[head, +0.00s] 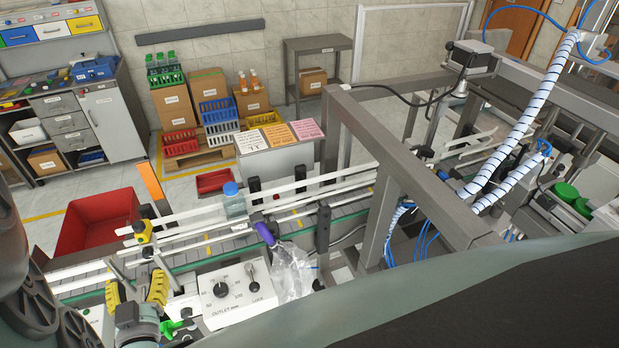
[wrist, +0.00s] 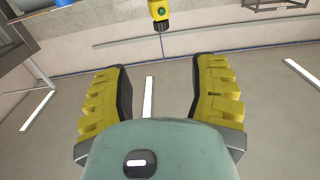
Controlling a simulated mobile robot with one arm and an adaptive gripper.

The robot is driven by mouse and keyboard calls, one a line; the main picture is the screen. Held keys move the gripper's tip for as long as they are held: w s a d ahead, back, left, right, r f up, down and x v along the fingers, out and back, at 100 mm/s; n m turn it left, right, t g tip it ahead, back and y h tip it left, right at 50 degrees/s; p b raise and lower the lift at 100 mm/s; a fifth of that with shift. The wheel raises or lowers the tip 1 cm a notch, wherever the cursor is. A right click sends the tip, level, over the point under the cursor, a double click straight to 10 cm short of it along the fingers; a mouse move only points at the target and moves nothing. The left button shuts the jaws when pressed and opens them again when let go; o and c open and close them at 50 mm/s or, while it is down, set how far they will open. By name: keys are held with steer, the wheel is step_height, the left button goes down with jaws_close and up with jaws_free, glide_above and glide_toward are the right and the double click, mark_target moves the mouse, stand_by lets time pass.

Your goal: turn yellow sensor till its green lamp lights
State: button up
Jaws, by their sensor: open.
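The yellow sensor (head: 143,231) is a small yellow and black unit at the left end of the conveyor's guide rails. In the wrist view the sensor (wrist: 160,10) shows at the top edge, yellow above a dark lower part, with a small greenish spot; I cannot tell whether the lamp is lit. My gripper (head: 136,284) has thick ribbed yellow fingers and is open and empty, in front of and below the sensor in the head view. In the wrist view the fingers (wrist: 161,75) stand wide apart, with the sensor beyond their tips and not touched.
A clear bottle with a blue cap (head: 234,203) stands on the conveyor between white rails. A control box (head: 237,297) with knobs lies right of my gripper, with a purple item (head: 265,234) and clear bag behind it. A red bin (head: 88,228) stands beyond the conveyor.

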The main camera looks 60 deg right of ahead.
mark_target(139, 230)
steer(key=b+x, duration=0.3)
steer(key=x, duration=1.2)
steer(key=shift+w+d, duration=0.15)
steer(key=shift+w, duration=0.15)
